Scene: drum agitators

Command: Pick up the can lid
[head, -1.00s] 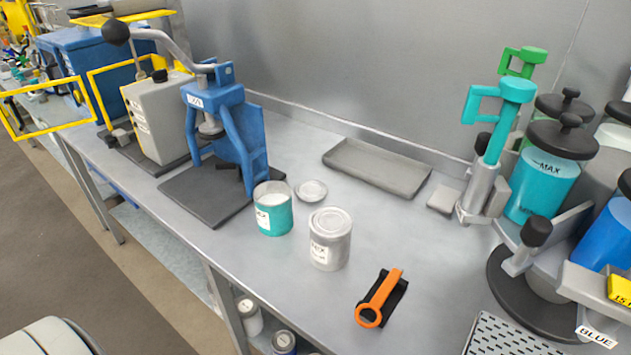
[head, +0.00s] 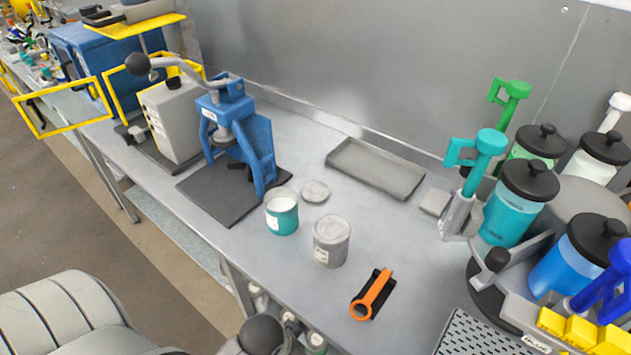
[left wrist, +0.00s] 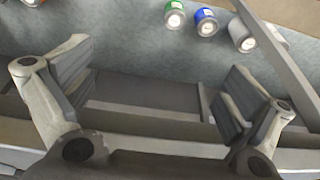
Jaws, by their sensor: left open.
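A small round grey can lid (head: 316,191) lies flat on the metal bench. It is behind and between the open teal can (head: 283,218), which has white contents, and the closed grey can (head: 331,245). My left gripper (left wrist: 158,105) is open in the left wrist view, its two padded fingers wide apart with nothing between them. That view looks at the lower shelf and metal rails, and the lid is not in it. My right gripper is in neither view now.
A blue lever press (head: 230,135) stands left of the cans. An empty grey tray (head: 375,170) lies behind. An orange-handled tool (head: 372,294) lies in front. The paint dispenser with teal (head: 508,218) and blue containers fills the right. Several cans (left wrist: 205,22) stand below.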

